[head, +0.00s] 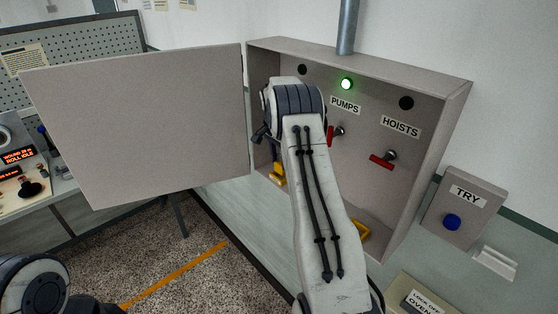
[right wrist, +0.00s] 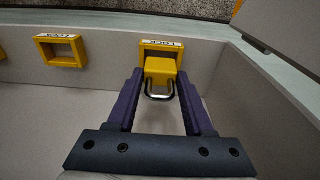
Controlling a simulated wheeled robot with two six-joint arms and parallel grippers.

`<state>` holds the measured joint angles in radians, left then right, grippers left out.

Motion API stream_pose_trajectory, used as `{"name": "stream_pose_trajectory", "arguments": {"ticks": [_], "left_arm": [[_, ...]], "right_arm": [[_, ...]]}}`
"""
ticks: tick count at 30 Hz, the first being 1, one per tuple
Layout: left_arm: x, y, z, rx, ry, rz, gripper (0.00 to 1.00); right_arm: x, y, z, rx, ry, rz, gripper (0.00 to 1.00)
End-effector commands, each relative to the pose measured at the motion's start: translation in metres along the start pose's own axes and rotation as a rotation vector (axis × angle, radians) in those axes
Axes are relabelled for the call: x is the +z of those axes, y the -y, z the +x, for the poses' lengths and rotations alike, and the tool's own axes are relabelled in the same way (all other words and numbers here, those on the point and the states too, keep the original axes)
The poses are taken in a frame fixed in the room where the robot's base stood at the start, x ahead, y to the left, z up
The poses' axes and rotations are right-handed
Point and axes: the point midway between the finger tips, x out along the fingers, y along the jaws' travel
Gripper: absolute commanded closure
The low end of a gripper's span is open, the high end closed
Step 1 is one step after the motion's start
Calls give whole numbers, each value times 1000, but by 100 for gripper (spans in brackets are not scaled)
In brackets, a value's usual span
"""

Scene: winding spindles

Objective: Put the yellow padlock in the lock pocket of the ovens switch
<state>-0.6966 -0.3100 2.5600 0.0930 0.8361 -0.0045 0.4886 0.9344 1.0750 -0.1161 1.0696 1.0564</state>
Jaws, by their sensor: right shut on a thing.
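My right gripper (right wrist: 160,82) is shut on the yellow padlock (right wrist: 160,70), with its dark shackle towards the wrist camera. The padlock is at a yellow lock pocket (right wrist: 147,45) with a white label, near the cabinet's corner. It overlaps the pocket's opening; I cannot tell how far inside it sits. In the head view, yellow shows below my right wrist (head: 278,173), but padlock and pocket cannot be told apart there. My right arm hides the switch at the cabinet's left end, so its label is unseen. My left gripper is out of view.
The grey cabinet (head: 452,105) has its door (head: 140,125) swung open to the left. PUMPS (head: 338,131) and HOISTS (head: 385,160) switches have red handles. A second lock pocket (right wrist: 41,52) is empty. A TRY box (head: 462,207) with a blue button is at the right.

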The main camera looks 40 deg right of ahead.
Motion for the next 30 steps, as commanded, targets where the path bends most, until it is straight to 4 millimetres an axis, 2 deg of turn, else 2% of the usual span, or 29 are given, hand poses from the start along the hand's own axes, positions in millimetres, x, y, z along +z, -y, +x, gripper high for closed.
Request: {"name": "stream_pose_trajectory", "arguments": {"ticks": [30], "left_arm": [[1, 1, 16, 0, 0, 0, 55]], "right_arm": [[3, 0, 26, 1, 0, 0, 100]]}}
